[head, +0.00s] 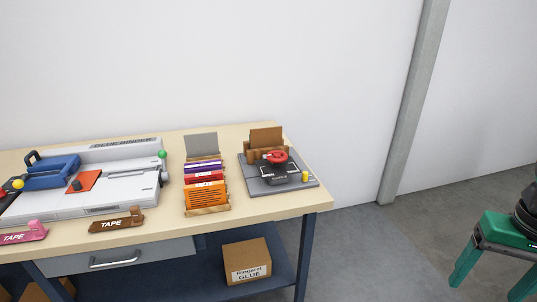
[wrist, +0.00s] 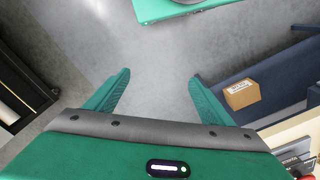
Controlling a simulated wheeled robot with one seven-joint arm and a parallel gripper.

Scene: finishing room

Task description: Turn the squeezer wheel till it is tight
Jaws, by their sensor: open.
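The squeezer wheel (head: 276,157) is a small red handwheel. It sits on top of a dark clamp block on a grey base plate (head: 309,183), near the right end of the workbench, in the head view. A brown board stands behind the wheel. My gripper (wrist: 160,82) is open and empty in the wrist view, with its two green fingers apart over bare grey floor. It is away from the wheel. In the head view a green part of my arm (head: 502,231) shows at the right edge, beyond the bench end.
The workbench (head: 165,213) also carries a rack of coloured booklets (head: 204,189), a binding machine (head: 120,170) and tape dispensers (head: 117,222). A glue carton (head: 247,261) sits on its lower shelf; a carton also shows in the wrist view (wrist: 242,94). Floor right of the bench is clear.

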